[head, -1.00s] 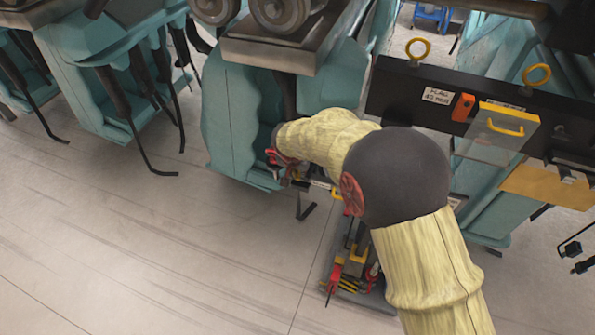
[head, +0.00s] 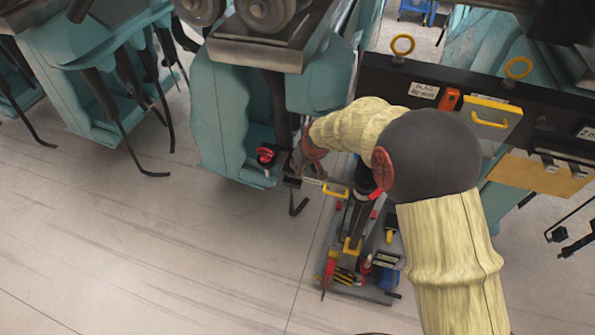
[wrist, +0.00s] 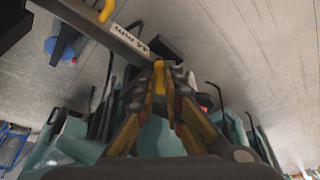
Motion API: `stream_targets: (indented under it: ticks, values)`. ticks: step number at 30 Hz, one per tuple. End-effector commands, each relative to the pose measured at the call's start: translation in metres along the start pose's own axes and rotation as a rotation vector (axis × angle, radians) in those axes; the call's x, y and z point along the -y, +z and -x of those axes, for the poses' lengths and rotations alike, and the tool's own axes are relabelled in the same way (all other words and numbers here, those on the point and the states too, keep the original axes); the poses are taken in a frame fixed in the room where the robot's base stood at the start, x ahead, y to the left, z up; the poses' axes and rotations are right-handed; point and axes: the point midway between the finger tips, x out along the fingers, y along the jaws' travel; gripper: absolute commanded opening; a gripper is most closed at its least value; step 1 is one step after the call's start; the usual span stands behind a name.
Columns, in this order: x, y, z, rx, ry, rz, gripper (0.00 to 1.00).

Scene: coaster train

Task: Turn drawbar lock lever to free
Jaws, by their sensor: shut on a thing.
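My gripper (wrist: 160,82) has its fingers closed around a small yellow piece (wrist: 159,76), which may be the grip of the drawbar lock lever. In the head view my gripper (head: 300,168) is low beside the teal housing, just above a dark bar with a white label (head: 312,182). In the wrist view this bar (wrist: 90,20) slants from the upper left and its label reads "44 mm". The fingers and my arm hide most of the lever, so its angle cannot be told.
A red part (head: 266,155) sits left of my gripper on the teal housing (head: 228,120). A yellow loop handle (head: 336,191) is on the bar's right. A tool-filled tray (head: 355,290) stands on the floor. Dark hooked rods hang at the left. The floor at lower left is clear.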

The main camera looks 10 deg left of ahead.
Motion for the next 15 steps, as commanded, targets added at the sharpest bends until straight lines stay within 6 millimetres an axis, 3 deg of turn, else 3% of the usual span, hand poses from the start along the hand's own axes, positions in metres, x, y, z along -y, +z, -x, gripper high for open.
stream_targets:
  ticks: [15]
  values:
    - [-0.019, -0.002, -0.006, -0.003, -0.127, 0.314, 0.00]
